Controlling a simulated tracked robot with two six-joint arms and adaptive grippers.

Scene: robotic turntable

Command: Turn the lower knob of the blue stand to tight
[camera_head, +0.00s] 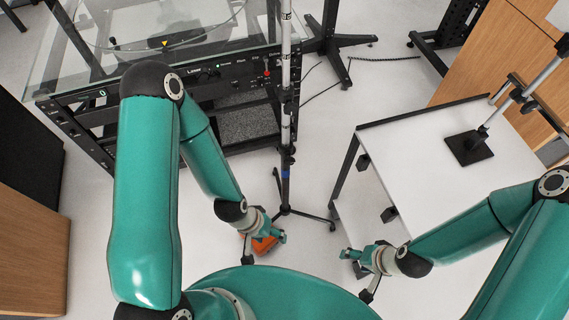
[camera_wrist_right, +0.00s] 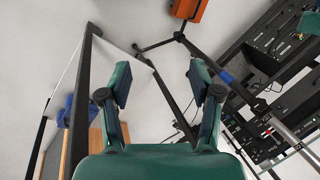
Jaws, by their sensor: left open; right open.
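The stand with a blue band (camera_head: 286,174) rises in the middle of the head view, a slim pole on black tripod legs. Dark fittings (camera_head: 287,152) sit on the pole just above the band; which one is the lower knob is too small to tell. The blue band also shows in the right wrist view (camera_wrist_right: 226,77), right of the fingers. My left gripper (camera_head: 276,238) is near the floor, beside the tripod's left leg, apart from the pole. My right gripper (camera_head: 348,254) is open and empty, right of and below the tripod; its spread fingers show in the wrist view (camera_wrist_right: 160,78).
A white table (camera_head: 420,140) stands to the right, bearing another pole on a black square base (camera_head: 470,148). A black equipment rack (camera_head: 230,90) with a glass top is at the upper left. An orange object (camera_head: 265,246) lies behind my left gripper.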

